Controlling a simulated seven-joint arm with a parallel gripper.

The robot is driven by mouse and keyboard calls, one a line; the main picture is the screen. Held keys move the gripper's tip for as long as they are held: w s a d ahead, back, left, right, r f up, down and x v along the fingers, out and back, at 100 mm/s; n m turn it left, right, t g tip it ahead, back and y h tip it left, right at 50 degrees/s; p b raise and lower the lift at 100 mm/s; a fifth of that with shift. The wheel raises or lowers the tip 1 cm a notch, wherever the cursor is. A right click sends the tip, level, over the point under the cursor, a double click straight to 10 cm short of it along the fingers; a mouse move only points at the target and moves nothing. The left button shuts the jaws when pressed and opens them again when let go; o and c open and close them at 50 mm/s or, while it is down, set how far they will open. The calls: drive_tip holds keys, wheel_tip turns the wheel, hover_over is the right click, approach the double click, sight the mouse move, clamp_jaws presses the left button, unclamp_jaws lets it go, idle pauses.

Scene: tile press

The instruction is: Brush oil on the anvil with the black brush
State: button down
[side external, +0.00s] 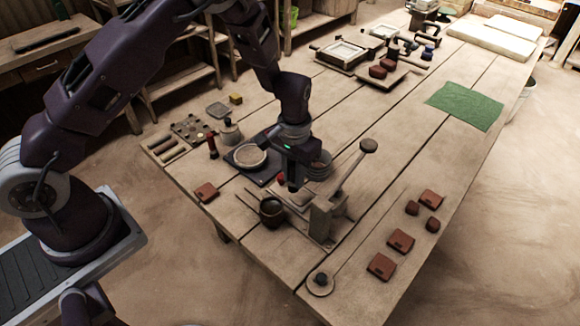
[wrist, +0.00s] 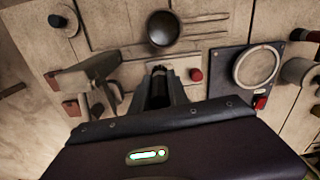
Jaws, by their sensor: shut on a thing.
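My gripper (side external: 294,184) is above the table beside the press, pointing down. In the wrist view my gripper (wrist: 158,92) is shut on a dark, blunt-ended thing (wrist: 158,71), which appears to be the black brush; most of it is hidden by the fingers. The grey metal press (side external: 322,217) stands just to the right of my gripper, with a long lever rising to a round knob. It also shows in the wrist view (wrist: 92,75). The anvil at its base is largely hidden, and I cannot tell contact. A dark round pot (side external: 271,211) stands left of the press.
A dark square plate with a round pale dish (side external: 249,155) lies behind my gripper. Several red-brown tiles (side external: 401,240) lie on the right. A small red-capped thing (wrist: 196,74) is close to my gripper. A green cloth (side external: 466,105) lies farther back, with clear boards before it.

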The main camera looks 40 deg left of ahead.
sight(292, 186)
drive_tip(key=shift+f, duration=2.95)
drive_tip(key=shift+w+r, duration=0.45)
drive_tip(key=shift+w, duration=2.65)
drive_tip(key=shift+s, duration=3.15)
drive_tip(key=shift+a, duration=0.4)
drive_tip(key=shift+w, duration=3.35)
drive_tip(key=shift+s, duration=3.2)
drive_tip(key=shift+s+r, duration=0.15)
drive_tip(key=shift+r, duration=3.15)
drive_tip(key=shift+d, duration=0.1)
